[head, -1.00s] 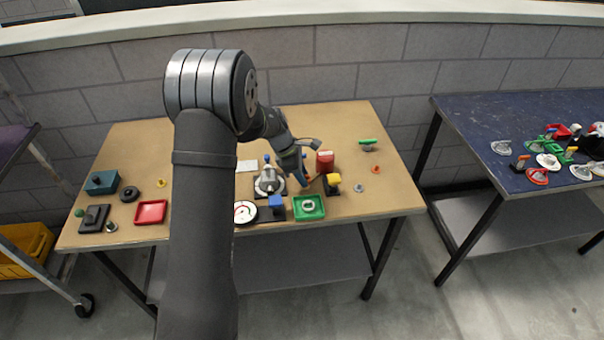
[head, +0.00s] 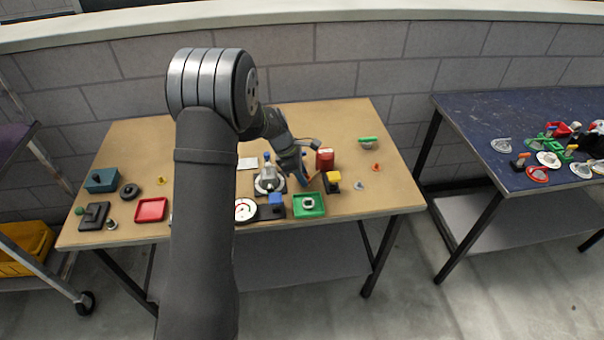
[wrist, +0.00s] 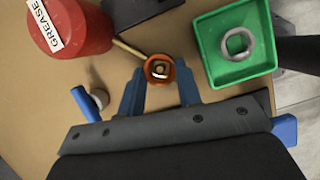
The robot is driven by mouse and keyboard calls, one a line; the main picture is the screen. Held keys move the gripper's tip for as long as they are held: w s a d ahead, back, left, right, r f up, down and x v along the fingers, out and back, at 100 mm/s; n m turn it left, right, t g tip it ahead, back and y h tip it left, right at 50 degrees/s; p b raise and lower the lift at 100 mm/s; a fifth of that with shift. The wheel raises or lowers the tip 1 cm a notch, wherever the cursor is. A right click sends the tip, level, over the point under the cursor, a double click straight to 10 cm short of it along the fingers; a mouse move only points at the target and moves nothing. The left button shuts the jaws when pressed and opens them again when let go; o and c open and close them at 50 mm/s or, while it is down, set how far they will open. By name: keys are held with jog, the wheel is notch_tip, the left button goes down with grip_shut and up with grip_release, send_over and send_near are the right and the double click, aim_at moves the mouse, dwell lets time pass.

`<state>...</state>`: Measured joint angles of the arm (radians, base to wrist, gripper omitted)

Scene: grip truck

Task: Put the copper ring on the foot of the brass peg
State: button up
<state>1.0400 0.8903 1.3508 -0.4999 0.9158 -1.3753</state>
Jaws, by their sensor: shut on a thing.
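In the wrist view the orange-brown copper ring (wrist: 150,76) is held between the two blue fingertips of my gripper (wrist: 160,82). A round brass end, which looks like the brass peg (wrist: 160,68), shows inside the ring's hole. I cannot tell whether the ring is around the peg or above it, or how low it sits. A thin tan rod (wrist: 128,48) runs from near the ring toward the upper left. In the head view my gripper (head: 305,181) is low over the table, left of the red can, and the ring cannot be made out there.
The red grease can (wrist: 75,25) stands close, upper left in the wrist view. The green tray (wrist: 208,60) with a silver nut is close on the right. A blue-handled piece (wrist: 84,102) lies left of the fingers. The table (head: 385,190) is clearer at its right side.

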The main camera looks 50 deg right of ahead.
jog(key=shift+f, duration=0.45)
dwell(0.6)
jog(key=o, duration=1.4)
jog(key=shift+c, duration=0.2)
jog(key=shift+r, duration=0.1)
notch_tip(320, 180, up, 7)
jog(key=shift+r, duration=0.15)
jog(key=shift+f, duration=3.75)
